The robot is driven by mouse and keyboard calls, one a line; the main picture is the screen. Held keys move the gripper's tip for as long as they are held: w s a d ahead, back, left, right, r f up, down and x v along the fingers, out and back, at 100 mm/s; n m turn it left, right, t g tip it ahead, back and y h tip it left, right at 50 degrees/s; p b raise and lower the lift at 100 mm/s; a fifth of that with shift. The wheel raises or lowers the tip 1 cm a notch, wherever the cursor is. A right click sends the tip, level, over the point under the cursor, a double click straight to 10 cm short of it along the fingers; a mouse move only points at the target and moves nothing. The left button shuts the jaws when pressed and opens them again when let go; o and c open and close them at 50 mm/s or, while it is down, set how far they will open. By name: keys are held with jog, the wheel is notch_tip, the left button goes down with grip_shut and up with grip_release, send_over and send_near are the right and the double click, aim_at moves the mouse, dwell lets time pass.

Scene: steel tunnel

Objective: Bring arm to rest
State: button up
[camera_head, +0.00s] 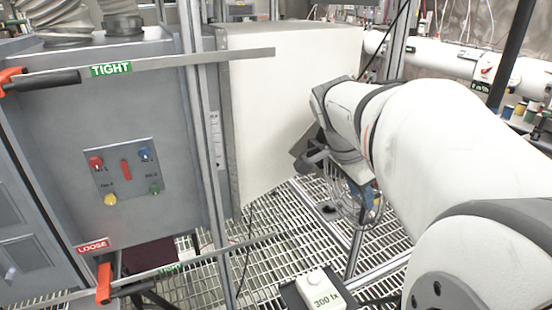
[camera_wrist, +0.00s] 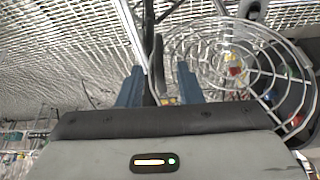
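My white arm (camera_head: 430,140) reaches in from the lower right of the head view, toward the white box-shaped housing. My gripper (camera_head: 372,212) is at its far end, pointing down over the grated floor and partly hidden by the wrist. In the wrist view my gripper (camera_wrist: 159,75) shows two blue fingers standing apart with a gap between them. A dark upright bar shows in line with the gap; I cannot tell how far behind it is. I see nothing clearly held.
A grey cabinet (camera_head: 60,170) with coloured buttons (camera_head: 125,170) stands left, crossed by a bar labelled TIGHT (camera_head: 111,69). The white housing (camera_head: 270,110) is close to my wrist. A round wire guard (camera_wrist: 225,60) is beside the fingers. A "300 lx" box (camera_head: 320,291) sits low.

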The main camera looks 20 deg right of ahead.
jog(key=shift+a+r, duration=0.15)
jog(key=shift+r, duration=0.15)
jog(key=s+a+f+n+t+y+p, duration=0.1)
jog(key=a+n+p, duration=0.3)
jog(key=a+n, duration=0.4)
jog(key=s+a+f+n+t+y+p, duration=0.1)
jog(key=s+a+f+n+y+p, duration=0.2)
jog(key=a+n, duration=0.6)
jog(key=shift+s+a+n+t+p, duration=0.15)
jog(key=shift+s+n+t+p, duration=0.2)
jog(key=shift+s, duration=0.3)
